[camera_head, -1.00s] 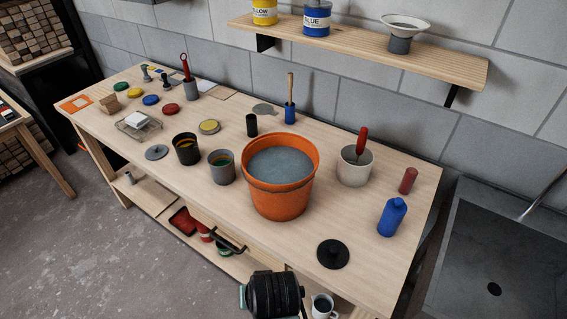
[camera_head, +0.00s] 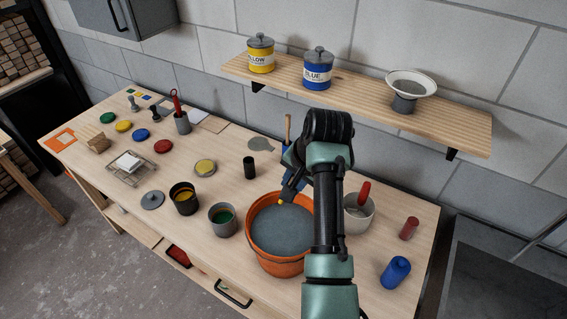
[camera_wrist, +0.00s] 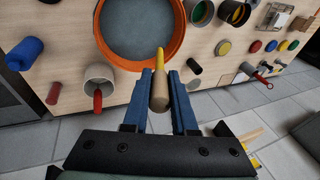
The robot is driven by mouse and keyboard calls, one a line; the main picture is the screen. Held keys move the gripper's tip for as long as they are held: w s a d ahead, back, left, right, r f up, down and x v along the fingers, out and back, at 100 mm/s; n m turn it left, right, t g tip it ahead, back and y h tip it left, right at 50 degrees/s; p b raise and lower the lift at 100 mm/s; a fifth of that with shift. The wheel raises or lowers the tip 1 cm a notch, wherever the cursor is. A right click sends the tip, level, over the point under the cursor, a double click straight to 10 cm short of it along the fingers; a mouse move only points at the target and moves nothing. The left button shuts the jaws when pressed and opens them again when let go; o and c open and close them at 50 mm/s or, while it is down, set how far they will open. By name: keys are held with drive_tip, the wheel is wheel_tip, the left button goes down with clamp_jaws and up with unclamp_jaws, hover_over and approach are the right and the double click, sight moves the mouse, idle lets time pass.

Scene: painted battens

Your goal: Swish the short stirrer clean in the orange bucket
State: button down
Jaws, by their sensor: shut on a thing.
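The orange bucket (camera_head: 278,267) stands on the workbench with grey liquid in it. It also shows at the top of the wrist view (camera_wrist: 109,53). My gripper (camera_head: 291,192) is over the bucket's right back side, its blue fingers pointing down. In the wrist view my gripper (camera_wrist: 160,84) is shut on a short stirrer (camera_wrist: 159,95) with a wooden handle and a yellow end. The yellow end (camera_head: 281,203) shows against the liquid in the head view. I cannot tell whether it touches the liquid. My arm hides the bucket's right edge.
A white pot (camera_head: 354,222) with a red-handled tool is right of the bucket. A blue bottle (camera_head: 395,272) and red cylinder (camera_head: 409,228) stand farther right. Paint pots (camera_head: 222,219) are close on the left. A wooden stick (camera_head: 287,130) stands behind; a shelf (camera_head: 440,117) hangs above.

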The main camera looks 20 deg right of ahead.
drive_tip(key=shift+s+f, duration=1.95)
drive_tip(key=shift+s, duration=0.95)
drive_tip(key=b+x, duration=0.8)
drive_tip(key=x, duration=0.2)
drive_tip(key=shift+w+d, duration=0.25)
drive_tip(key=shift+d, duration=0.05)
